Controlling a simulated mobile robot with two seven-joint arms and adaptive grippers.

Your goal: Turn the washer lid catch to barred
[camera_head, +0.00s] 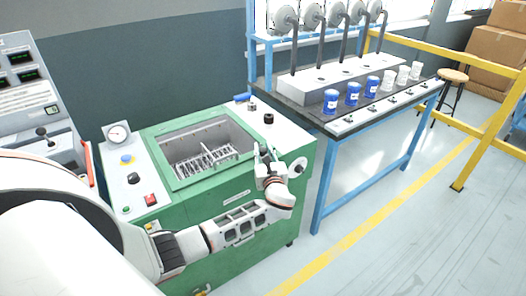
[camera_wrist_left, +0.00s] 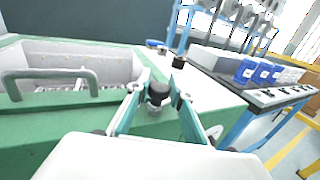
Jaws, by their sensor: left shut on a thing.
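The green washer (camera_head: 225,200) stands in front of me, with a framed opening or clear lid over its basin. A pale bar handle (camera_wrist_left: 50,76) crosses the front of this in the left wrist view. My left gripper (camera_head: 263,155) is at the right front of the washer top. In the left wrist view its two fingers (camera_wrist_left: 157,88) close around a dark round knob (camera_wrist_left: 158,93), seemingly the lid catch. In the head view the gripper hides this catch. I cannot read whether it is at barred. My right gripper is not in view.
A black knob (camera_head: 268,118) and a blue lever (camera_head: 242,97) are on the washer's rear right top. A gauge (camera_head: 118,133) and red switch (camera_head: 151,199) are on its left panel. A bench (camera_head: 345,127) with blue and white cups stands close at the right.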

